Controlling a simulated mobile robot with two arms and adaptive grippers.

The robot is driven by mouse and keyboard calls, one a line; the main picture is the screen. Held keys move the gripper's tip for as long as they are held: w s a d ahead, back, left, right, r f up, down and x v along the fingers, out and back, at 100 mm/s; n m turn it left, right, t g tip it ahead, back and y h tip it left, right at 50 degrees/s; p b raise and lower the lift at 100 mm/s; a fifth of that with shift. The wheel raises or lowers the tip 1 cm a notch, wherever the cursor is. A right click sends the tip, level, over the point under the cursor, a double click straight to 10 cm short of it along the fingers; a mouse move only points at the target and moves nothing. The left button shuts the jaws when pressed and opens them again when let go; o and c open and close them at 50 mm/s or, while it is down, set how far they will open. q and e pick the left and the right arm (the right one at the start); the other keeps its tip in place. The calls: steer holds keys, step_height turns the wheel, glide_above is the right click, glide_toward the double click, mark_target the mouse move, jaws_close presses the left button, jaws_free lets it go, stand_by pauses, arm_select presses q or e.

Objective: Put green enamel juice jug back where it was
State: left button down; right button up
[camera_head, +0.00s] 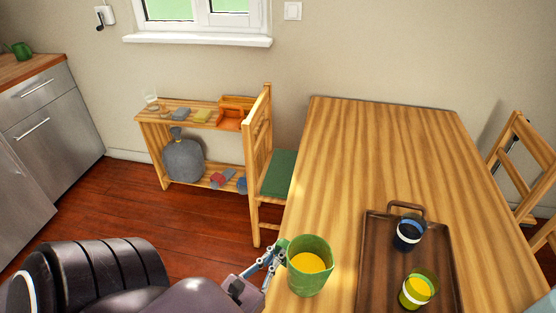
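A green jug (310,282) with orange-yellow juice in it is at the left edge of the table, near the front. My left gripper (275,264) is at the jug's left side, its fingers closed there where the handle would be. The handle is mostly hidden by the fingers. The jug looks about upright. I cannot tell whether its base touches the table (370,150). My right gripper is not seen.
A brown tray (384,260) right of the jug holds a dark blue cup (408,235) and a yellow-green cup (416,293). The far table is clear. A chair (262,150) stands left, before a low shelf (150,118). A green vessel (21,50) stands on the far-left counter (30,68).

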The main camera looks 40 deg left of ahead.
arm_select(q)
step_height(320, 180, down, 3)
steer(key=shift+f, duration=0.2)
steer(key=shift+f+b, duration=0.1)
steer(key=shift+b, duration=0.25)
steer(key=c, duration=2.2)
jaws_free()
steer(key=shift+f, duration=0.1)
steer(key=shift+o, duration=0.2)
